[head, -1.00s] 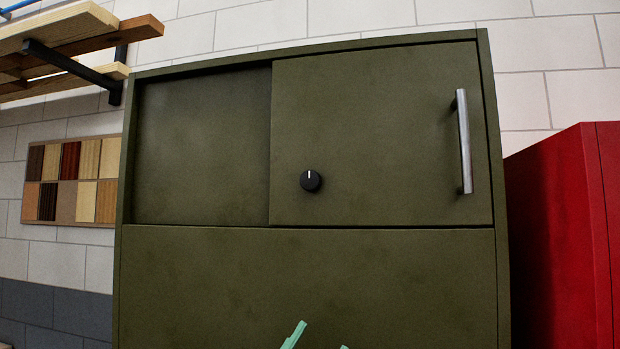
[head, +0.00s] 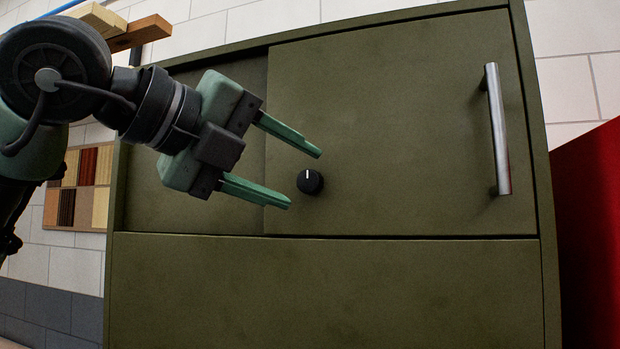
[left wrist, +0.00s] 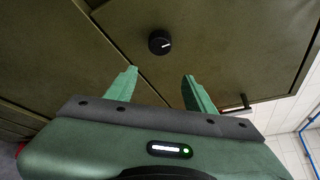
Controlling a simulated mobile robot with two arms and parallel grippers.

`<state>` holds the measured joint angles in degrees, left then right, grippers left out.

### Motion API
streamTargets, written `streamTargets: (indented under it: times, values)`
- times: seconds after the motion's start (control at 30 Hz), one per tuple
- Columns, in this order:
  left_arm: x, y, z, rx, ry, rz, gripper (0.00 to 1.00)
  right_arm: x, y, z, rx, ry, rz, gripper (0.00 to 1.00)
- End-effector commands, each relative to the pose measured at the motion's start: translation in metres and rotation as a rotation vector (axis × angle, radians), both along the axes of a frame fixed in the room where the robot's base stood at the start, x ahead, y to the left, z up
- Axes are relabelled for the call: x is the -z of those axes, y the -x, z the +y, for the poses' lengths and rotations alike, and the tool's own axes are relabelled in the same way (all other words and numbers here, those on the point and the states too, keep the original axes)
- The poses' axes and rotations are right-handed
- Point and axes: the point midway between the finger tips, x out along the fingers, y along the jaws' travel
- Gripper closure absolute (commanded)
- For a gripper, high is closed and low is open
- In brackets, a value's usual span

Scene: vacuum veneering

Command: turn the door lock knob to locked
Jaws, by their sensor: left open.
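The lock knob (head: 310,181) is a small round black knob with a white mark pointing up, at the lower left of the sliding door (head: 400,120) of an olive-green cabinet. It also shows in the left wrist view (left wrist: 160,42), ahead of the fingertips. My left gripper (head: 306,179) is open, its two green fingers spread and pointing right toward the knob. In the left wrist view the fingers (left wrist: 159,72) are apart with nothing between them, and the knob lies beyond their tips. My right gripper is not in view.
A vertical metal handle (head: 497,130) stands out at the door's right side. A red cabinet (head: 590,240) is at the right. A wood sample board (head: 84,190) hangs on the wall at left, with timber (head: 140,33) on a rack above. The door front around the knob is clear.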

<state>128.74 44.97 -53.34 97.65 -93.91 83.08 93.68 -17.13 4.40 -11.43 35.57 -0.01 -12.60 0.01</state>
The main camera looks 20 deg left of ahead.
Motion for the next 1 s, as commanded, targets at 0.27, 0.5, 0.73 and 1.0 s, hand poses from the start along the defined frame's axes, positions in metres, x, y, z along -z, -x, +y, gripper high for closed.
streamTargets:
  times: [0.27,0.5,0.73,1.0]
  values:
    - [-0.017,0.003,0.03,-0.131,0.017,-0.009,0.46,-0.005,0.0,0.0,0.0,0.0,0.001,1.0]
    - [-0.01,-0.032,0.015,-0.126,0.017,-0.007,0.46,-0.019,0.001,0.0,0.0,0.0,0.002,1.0]
    - [-0.003,-0.055,0.006,-0.124,0.017,-0.01,0.46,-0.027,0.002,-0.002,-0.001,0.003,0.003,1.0]
    - [-0.001,-0.059,0.004,-0.123,0.017,-0.011,0.46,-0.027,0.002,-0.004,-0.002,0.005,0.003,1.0]
